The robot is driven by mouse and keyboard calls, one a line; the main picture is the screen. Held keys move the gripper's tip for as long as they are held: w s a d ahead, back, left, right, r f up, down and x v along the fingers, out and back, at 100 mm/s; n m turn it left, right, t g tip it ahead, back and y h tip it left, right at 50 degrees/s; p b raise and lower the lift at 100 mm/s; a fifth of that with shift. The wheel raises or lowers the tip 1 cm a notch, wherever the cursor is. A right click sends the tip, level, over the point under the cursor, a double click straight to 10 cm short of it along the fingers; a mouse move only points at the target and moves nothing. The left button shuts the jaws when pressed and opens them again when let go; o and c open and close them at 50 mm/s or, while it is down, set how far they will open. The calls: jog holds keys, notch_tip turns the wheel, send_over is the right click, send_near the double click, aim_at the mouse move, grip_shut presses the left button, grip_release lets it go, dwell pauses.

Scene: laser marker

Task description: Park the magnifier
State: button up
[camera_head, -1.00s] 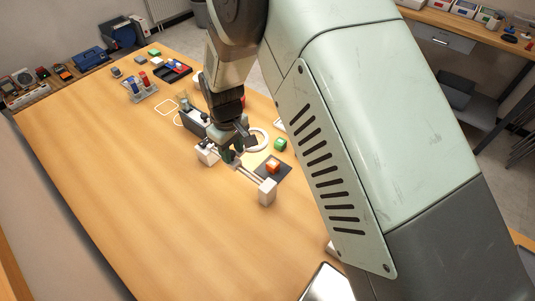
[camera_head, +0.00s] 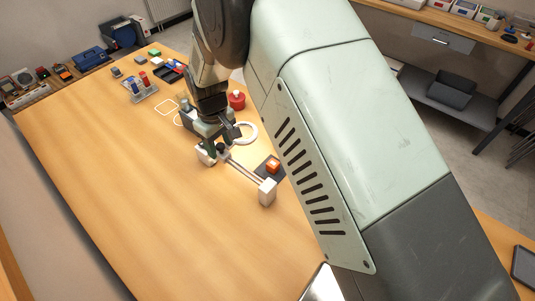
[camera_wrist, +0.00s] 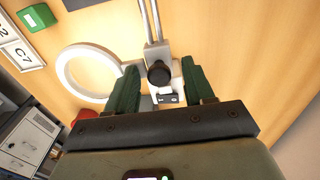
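The magnifier is a white ring (camera_head: 246,133) on a small carriage with a black knob (camera_wrist: 158,73). The carriage rides on two thin rails (camera_head: 246,173) between a near white end block (camera_head: 267,192) and a far white end block (camera_head: 206,154). It is close to the far block; whether they touch is unclear. In the wrist view the ring (camera_wrist: 66,72) lies left of the knob. My gripper (camera_wrist: 160,76) has its green fingers apart, one on each side of the knob, with visible gaps. My gripper also shows in the head view (camera_head: 219,148), low over the carriage.
An orange block (camera_head: 272,166) sits on a dark pad beside the rails. A red round container (camera_head: 237,100) stands behind the ring. A green block (camera_wrist: 37,17) and white lettered cards (camera_wrist: 14,48) lie past the ring. The table left of the rails is clear.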

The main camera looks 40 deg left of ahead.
jog(key=shift+d+f+h, duration=0.3)
jog(key=shift+d+f, duration=0.4)
jog(key=shift+f, duration=0.15)
jog(key=shift+r, duration=0.1)
jog(key=shift+w+r, duration=0.1)
jog(key=shift+r, duration=0.15)
jog(key=shift+a+r, duration=0.15)
jog(key=shift+r, duration=1.55)
jog(key=shift+a+r, duration=0.1)
jog(key=shift+r, duration=1.55)
